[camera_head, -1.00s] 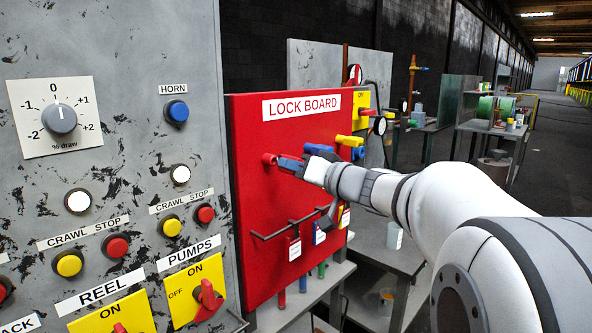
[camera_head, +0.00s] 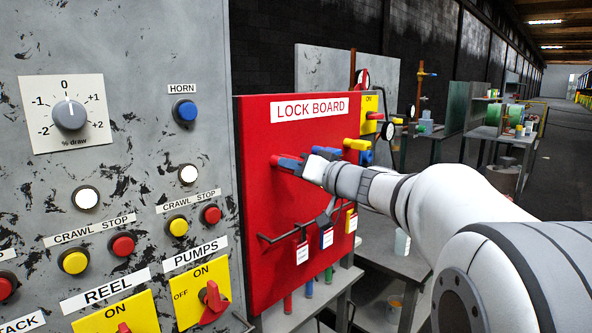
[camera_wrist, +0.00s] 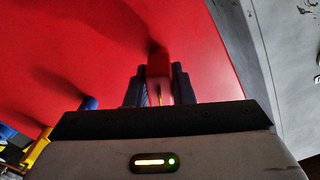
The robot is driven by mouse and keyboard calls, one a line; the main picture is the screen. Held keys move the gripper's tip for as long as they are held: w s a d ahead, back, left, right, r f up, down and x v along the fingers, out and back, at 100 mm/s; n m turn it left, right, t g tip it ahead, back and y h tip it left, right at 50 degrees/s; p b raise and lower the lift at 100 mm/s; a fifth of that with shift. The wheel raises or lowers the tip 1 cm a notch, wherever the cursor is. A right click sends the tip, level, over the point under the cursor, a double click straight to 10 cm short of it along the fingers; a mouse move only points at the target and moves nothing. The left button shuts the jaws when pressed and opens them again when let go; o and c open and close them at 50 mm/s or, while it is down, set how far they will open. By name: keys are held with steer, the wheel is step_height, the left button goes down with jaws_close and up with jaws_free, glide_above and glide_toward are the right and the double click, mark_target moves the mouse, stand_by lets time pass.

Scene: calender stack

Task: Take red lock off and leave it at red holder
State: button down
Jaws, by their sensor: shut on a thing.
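On the red lock board (camera_head: 255,130), a short red piece that I take to be the red lock (camera_head: 275,160) sticks out at the upper left. In the wrist view this red lock (camera_wrist: 159,72) is a narrow red block between two dark fingers, against the red board face. My gripper (camera_head: 288,163) is shut on it from the front. Its fingers also show in the wrist view (camera_wrist: 157,88). The fingers hide its sides, and I cannot tell where it meets the board. Which part is the red holder I cannot tell.
Blue (camera_head: 365,157) and yellow (camera_head: 356,144) pieces stick out of the board to the right. Below, a dark bar (camera_head: 278,240) carries red, blue and yellow tags with white labels. The grey control panel (camera_head: 130,70) with knobs and buttons stands close on the left.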

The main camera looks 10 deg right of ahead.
steer(key=c, duration=0.8)
jaws_free()
steer(key=shift+o, duration=0.2)
steer(key=shift+s+d+f+b, duration=0.1)
steer(key=shift+s+d+b, duration=0.25)
steer(key=shift+b, duration=0.15)
steer(key=shift+b+v, duration=1.8)
steer(key=shift+v, duration=1.15)
steer(key=shift+a, duration=0.1)
